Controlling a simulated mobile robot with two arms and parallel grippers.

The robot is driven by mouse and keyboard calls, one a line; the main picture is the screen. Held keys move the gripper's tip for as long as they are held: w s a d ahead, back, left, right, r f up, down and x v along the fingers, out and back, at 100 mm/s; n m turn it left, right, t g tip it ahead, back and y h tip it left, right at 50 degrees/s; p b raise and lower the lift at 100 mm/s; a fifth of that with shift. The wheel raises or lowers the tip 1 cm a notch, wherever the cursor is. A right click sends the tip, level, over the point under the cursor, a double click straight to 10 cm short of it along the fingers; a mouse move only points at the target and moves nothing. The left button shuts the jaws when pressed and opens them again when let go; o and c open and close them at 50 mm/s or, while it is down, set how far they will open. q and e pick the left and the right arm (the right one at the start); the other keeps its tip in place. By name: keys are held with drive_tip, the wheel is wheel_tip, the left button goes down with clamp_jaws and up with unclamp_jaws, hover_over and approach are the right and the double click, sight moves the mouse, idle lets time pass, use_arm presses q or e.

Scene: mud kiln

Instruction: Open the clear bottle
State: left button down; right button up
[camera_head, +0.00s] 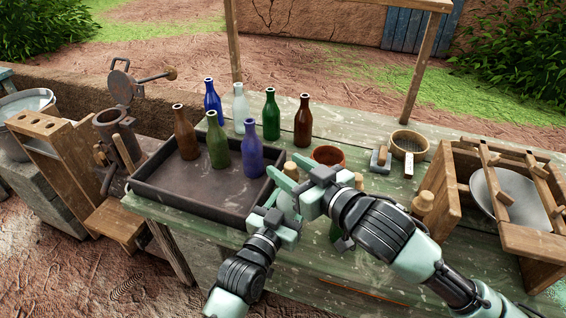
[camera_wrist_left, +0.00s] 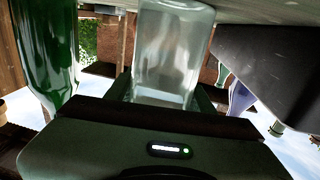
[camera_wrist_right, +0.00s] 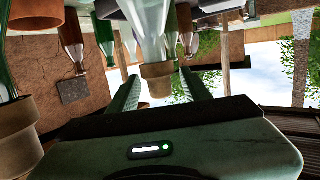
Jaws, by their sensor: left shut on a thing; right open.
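The clear bottle (camera_wrist_left: 172,55) stands between the fingers of my left gripper (camera_head: 284,203), which is shut on its body in the left wrist view. My right gripper (camera_head: 293,173) is open at the bottle's top. The right wrist view, which is upside down, shows the clear neck (camera_wrist_right: 150,30) and the tan cork (camera_wrist_right: 157,84) seated in it, between the open fingers. The cork also shows in the head view (camera_head: 291,168). My grippers hide most of this bottle in the head view.
A dark tray (camera_head: 190,192) holding several bottles lies to the left. Another clear bottle (camera_head: 241,108) stands uncorked at the back. A green bottle (camera_wrist_left: 45,50) is close beside the held one.

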drive_tip(key=shift+x, duration=1.4)
drive_tip(key=shift+c, duration=0.3)
clamp_jaws()
drive_tip(key=shift+r, duration=0.15)
drive_tip(key=shift+r, duration=1)
use_arm(q)
drive_tip(key=shift+c, duration=2.4)
unclamp_jaws()
use_arm(e)
wheel_tip(320, 180, up, 4)
